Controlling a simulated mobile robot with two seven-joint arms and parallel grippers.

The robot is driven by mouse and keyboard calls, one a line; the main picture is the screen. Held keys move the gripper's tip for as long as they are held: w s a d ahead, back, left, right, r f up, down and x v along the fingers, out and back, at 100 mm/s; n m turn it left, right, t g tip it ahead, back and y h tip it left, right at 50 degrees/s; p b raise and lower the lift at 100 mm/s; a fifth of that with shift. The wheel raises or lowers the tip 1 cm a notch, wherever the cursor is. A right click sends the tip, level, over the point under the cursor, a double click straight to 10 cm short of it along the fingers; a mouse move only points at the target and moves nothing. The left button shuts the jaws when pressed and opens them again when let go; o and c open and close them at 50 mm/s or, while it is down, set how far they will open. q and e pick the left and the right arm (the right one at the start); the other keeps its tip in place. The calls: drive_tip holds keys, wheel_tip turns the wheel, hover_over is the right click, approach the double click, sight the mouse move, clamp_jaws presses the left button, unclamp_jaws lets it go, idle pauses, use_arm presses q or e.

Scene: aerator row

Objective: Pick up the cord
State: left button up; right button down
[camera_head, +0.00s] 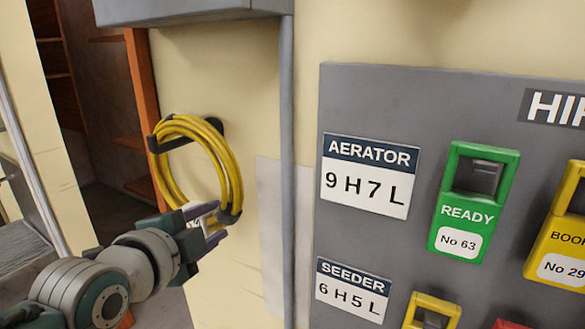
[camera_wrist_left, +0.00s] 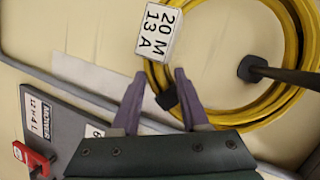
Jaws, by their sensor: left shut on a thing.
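The cord (camera_head: 232,172) is a yellow coil hanging on a black wall hook (camera_head: 154,143). It also shows in the left wrist view (camera_wrist_left: 236,112), where the hook (camera_wrist_left: 290,74) reaches through the coil. My left gripper (camera_head: 216,222) is at the coil's lower end, its purple fingers on either side of a black band (camera_wrist_left: 167,98), shut on the cord there. A white tag (camera_wrist_left: 158,32) reading 20 M 13 A lies by the fingertips. My right gripper is not in view.
A grey board (camera_head: 390,100) with AERATOR and SEEDER labels and coloured holders stands to the right. A grey vertical conduit (camera_head: 286,170) runs between the coil and the board. A grey box (camera_head: 190,8) is above. A doorway with shelves (camera_head: 100,90) is at left.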

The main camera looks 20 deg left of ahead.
use_arm(q)
drive_tip(key=shift+f, duration=0.1)
clamp_jaws()
idle(0.5)
